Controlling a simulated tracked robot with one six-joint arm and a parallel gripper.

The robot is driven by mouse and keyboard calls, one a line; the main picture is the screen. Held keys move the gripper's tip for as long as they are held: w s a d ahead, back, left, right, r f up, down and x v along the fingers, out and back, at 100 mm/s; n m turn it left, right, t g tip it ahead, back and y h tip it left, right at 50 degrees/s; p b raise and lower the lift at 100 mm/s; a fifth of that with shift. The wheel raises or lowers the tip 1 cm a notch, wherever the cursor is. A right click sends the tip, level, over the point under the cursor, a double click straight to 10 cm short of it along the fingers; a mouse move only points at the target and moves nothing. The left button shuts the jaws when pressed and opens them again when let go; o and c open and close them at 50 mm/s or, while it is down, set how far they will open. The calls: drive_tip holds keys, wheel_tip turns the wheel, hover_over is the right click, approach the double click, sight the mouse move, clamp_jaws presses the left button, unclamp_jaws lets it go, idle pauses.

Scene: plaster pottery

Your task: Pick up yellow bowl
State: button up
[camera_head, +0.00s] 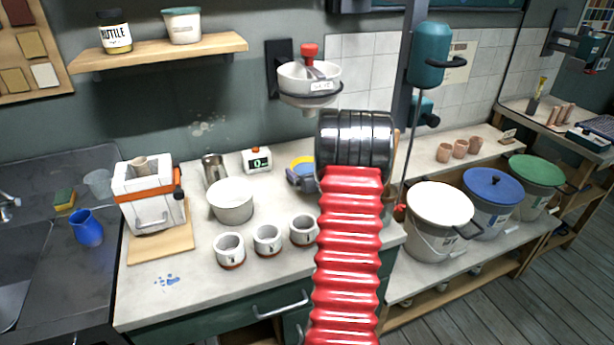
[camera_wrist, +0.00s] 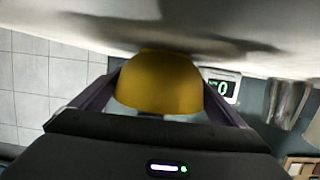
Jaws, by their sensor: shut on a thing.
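The yellow bowl (camera_wrist: 160,84) sits between the two fingers of my gripper (camera_wrist: 158,76) in the wrist view. The gripper is shut on it, with a finger against each side. The pale countertop is close to the bowl; I cannot tell whether they touch. In the head view only part of the yellow bowl (camera_head: 303,160) shows beside my gripper (camera_head: 297,176), near the back of the counter. My red and black arm hides the rest.
The digital scale (camera_head: 257,160) is left of the bowl; its display (camera_wrist: 221,88) shows in the wrist view. A metal pitcher (camera_head: 213,170), a large white bowl (camera_head: 231,202) and several white cups (camera_head: 267,240) share the counter. A wall-mounted funnel (camera_head: 309,82) hangs above.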

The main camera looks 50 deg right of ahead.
wheel_tip(320, 180, up, 10)
idle(0.7)
idle(0.4)
